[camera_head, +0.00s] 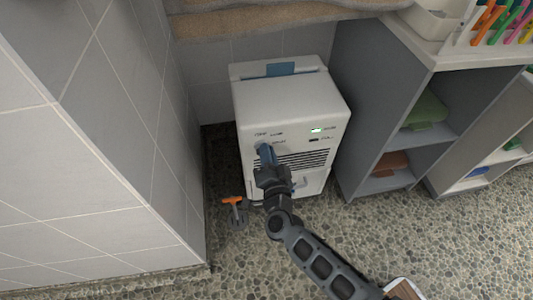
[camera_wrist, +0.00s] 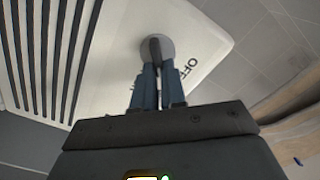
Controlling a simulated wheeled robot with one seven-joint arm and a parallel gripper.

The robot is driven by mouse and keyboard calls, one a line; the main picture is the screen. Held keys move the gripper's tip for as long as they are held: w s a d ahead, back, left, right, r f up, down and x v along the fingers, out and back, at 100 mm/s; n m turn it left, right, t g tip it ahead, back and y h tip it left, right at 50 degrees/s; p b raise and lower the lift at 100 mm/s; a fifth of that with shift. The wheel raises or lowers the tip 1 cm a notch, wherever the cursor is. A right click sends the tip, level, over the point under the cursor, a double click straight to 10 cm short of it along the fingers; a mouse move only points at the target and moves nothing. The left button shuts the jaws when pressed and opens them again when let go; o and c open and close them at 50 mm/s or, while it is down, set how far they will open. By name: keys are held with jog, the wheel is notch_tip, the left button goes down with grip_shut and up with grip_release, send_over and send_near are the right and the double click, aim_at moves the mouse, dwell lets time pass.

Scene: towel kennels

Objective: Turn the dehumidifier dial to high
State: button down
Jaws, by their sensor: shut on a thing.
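The white dehumidifier (camera_head: 292,100) stands on the floor against the tiled wall, with a vent grille and a lit green display on its front. In the wrist view its front panel (camera_wrist: 110,60) fills the upper left, with dark vent slats. The round grey dial (camera_wrist: 167,47) with a dark handle bar sits beside the printed word OFF; other lettering is partly hidden by my fingers. My gripper (camera_wrist: 158,75) is shut on the dial's bar. In the head view my gripper (camera_head: 266,155) reaches the upper left of the front and covers the dial.
A grey shelf unit (camera_head: 375,105) with folded towels stands close on the right. A tiled wall (camera_head: 125,130) is on the left. An orange-handled tool (camera_head: 232,201) stands on the pebbled floor near my arm. Towels (camera_head: 260,20) lie above the dehumidifier.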

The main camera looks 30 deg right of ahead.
jog(key=shift+s+d+f+m+b, duration=0.15)
jog(key=shift+m+b, duration=0.35)
jog(key=shift+m, duration=0.9)
jog(key=shift+w+f+m+b, duration=0.1)
jog(key=shift+f+m+b, duration=0.3)
jog(key=shift+m, duration=1)
jog(key=shift+s+d+f+m+b, duration=0.1)
jog(key=shift+m+b, duration=0.5)
jog(key=shift+m, duration=0.8)
jog(key=shift+a, duration=0.1)
jog(key=c, duration=1.2)
grip_release()
jog(key=shift+r, duration=0.1)
jog(key=p+v, duration=0.1)
jog(key=v, duration=0.6)
jog(key=shift+s+p, duration=0.3)
jog(key=shift+p, duration=0.1)
jog(key=shift+a, duration=0.1)
